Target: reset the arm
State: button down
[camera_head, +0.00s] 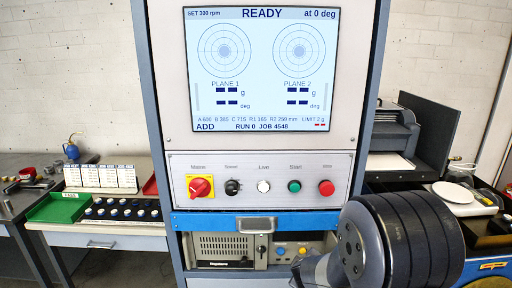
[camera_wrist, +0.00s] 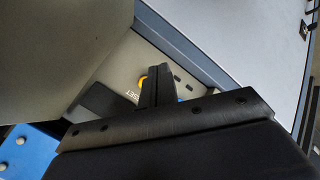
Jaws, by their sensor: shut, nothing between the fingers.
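My gripper (camera_wrist: 158,78) shows in the wrist view with its two dark fingers together and nothing held. A light panel lies beyond the fingertips, with the letters "SET" and a yellow ring partly hidden behind the fingers. A bit of blue shows on their other side. I cannot tell whether the fingertips touch the panel. In the head view my dark arm joint fills the lower right, and the gripper fingers cannot be made out there.
The balancing machine's screen (camera_head: 262,70) reads READY. Its control panel (camera_head: 260,172) has a red-yellow switch (camera_head: 200,186), a green button (camera_head: 294,186) and a red button (camera_head: 326,188). A bench with a green tray (camera_head: 60,207) stands left.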

jog(key=shift+s+b, duration=1.35)
jog(key=shift+s, duration=1.35)
jog(key=w+p, duration=0.1)
jog(key=w, duration=0.4)
jog(key=shift+w+f, duration=0.1)
jog(key=shift+w, duration=0.1)
